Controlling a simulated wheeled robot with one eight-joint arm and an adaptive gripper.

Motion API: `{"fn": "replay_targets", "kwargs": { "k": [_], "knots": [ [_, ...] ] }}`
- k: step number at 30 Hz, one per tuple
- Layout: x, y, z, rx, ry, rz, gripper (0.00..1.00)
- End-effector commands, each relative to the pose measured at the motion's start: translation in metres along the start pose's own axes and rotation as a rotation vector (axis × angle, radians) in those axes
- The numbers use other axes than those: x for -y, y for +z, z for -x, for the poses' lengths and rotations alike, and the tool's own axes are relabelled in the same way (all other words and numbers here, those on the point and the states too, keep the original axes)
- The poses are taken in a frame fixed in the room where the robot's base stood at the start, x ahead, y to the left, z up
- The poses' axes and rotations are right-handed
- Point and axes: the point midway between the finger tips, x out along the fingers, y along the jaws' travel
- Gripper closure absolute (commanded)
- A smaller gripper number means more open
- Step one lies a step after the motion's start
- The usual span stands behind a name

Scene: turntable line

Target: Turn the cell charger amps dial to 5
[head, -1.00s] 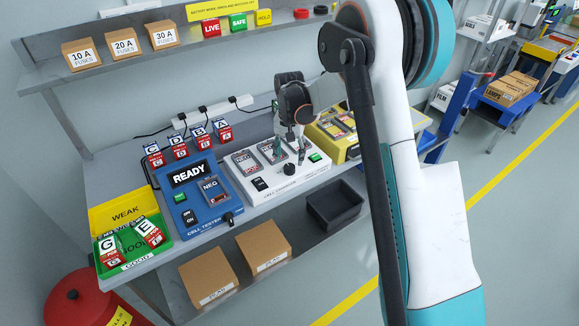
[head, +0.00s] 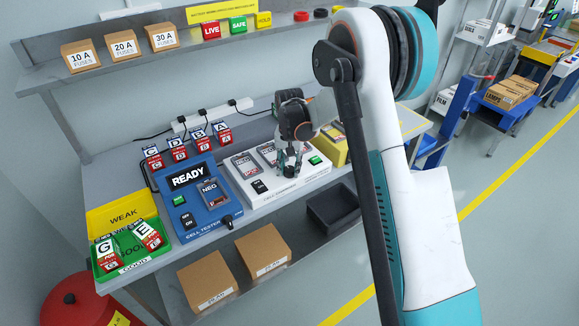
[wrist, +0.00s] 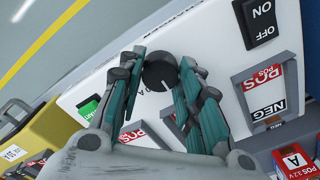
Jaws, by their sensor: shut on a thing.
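The white cell charger (head: 235,181) stands on the bench, right of the blue cell tester. Its black amps dial (wrist: 160,71) lies between the fingertips of my gripper (wrist: 160,66) in the wrist view, with a white pointer line on its face. The fingers are shut on the dial. In the head view my gripper (head: 289,172) is down at the charger's front and hides the dial. The scale numbers around the dial cannot be read.
The blue cell tester (head: 219,225) reads READY. A yellow unit (head: 336,158) stands to the charger's right. Cells stand behind the tester; a green tray (head: 120,270) holds cells G and E. A shelf (head: 88,83) with fuse boxes runs above. A dark bin (head: 334,207) is below.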

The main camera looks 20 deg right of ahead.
Motion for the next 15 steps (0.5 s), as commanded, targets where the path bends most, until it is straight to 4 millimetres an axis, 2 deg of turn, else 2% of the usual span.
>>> {"fn": "replay_targets", "kwargs": {
  "k": [8,15],
  "knots": [
    [0.0001,0.0001,-0.0003,0.0,0.0,0.035,0.92],
    [0.0001,0.0003,-0.0006,0.001,0.0,0.168,0.92]
  ]
}}
